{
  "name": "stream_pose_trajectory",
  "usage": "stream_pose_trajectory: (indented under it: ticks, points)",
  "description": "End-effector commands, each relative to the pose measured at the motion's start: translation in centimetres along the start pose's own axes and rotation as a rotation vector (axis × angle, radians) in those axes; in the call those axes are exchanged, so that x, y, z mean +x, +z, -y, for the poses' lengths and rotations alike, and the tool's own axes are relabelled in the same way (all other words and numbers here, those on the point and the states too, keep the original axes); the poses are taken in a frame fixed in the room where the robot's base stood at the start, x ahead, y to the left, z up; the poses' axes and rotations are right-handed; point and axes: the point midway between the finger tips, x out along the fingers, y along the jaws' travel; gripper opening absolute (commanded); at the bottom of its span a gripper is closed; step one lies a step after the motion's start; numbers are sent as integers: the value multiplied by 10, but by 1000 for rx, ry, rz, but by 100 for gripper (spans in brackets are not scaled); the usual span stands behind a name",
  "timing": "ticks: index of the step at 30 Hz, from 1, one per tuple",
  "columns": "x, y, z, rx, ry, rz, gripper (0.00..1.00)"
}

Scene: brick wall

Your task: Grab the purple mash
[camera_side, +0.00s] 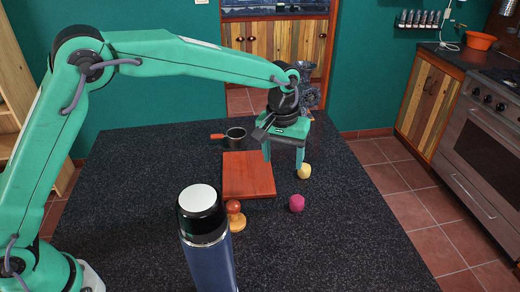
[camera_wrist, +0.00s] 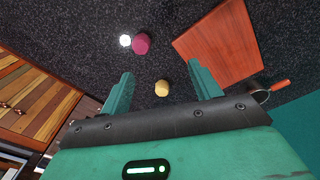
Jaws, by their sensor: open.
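A small, rounded purple-pink piece (camera_side: 297,203), the only purple thing in sight, lies on the dark speckled worktop (camera_side: 340,240), right of the wooden board. It also shows in the wrist view (camera_wrist: 141,44), beyond my fingertips. My gripper (camera_side: 283,164) is open and empty, pointing down near the board's right edge. It is farther back than the purple piece and apart from it. In the wrist view, my open fingers (camera_wrist: 160,70) stand either side of a yellow piece (camera_wrist: 161,88), without visibly gripping it.
The yellow piece (camera_side: 304,171) lies by my right finger. A reddish cutting board (camera_side: 245,180) is left of the purple piece. A wooden knobbed object (camera_side: 235,215) and a tall blue flask (camera_side: 207,250) stand in front. A small pot (camera_side: 235,136) is behind. The right worktop is clear.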

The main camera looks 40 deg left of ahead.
Motion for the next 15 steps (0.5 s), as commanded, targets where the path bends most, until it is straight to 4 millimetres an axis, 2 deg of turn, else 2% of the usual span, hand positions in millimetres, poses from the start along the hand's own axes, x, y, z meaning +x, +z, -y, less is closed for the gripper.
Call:
stream_pose_trajectory:
  ticks: [1,3,7,10,15]
  points:
    - [13,-1,-9,-4,-8,13,63]
    - [27,-2,-19,-11,-17,25,63]
    - [48,-2,-33,-24,-29,41,63]
    - [57,-2,-40,-31,-35,47,63]
    - [62,-2,-43,-34,-38,51,63]
